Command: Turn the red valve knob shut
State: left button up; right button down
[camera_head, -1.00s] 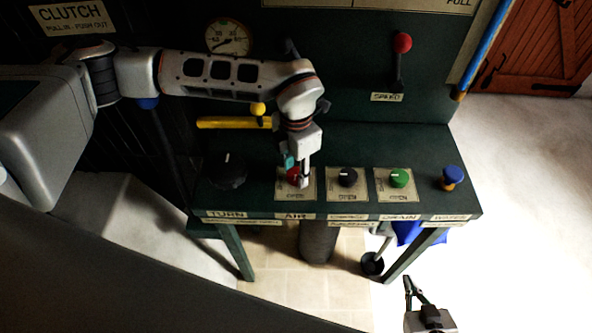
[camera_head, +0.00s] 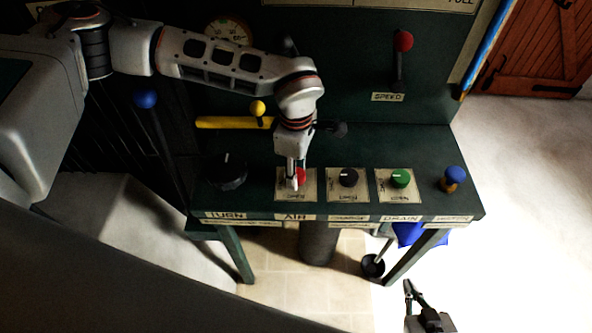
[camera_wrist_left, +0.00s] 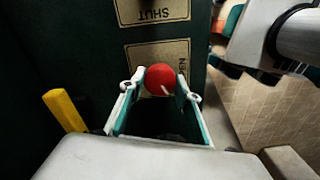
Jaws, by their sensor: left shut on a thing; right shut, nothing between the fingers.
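The red valve knob (camera_head: 301,174) sits on a cream plate (camera_head: 310,190) above the AIR label on the green bench. My left gripper (camera_head: 293,182) reaches down over it and partly hides it. In the left wrist view, the round red knob (camera_wrist_left: 160,78) is between the two fingertips, which close on its sides. A short white mark shows on the knob's near right part. My right gripper (camera_head: 409,291) is shut and empty, low over the floor, away from the bench.
A black knob (camera_head: 348,177), a green knob (camera_head: 400,178) and a blue-topped knob (camera_head: 454,175) stand to the right. A large black knob (camera_head: 227,172) is at left. A yellow bar (camera_head: 222,122) and a red-ended lever (camera_head: 403,42) are behind.

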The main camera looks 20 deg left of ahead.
pick_arm(q)
jog(key=m, duration=0.5)
jog(key=shift+r, duration=0.1)
jog(key=shift+m, duration=0.3)
dwell(0.4)
jog(key=o, duration=1.1)
notch_tip(320, 180, up, 12)
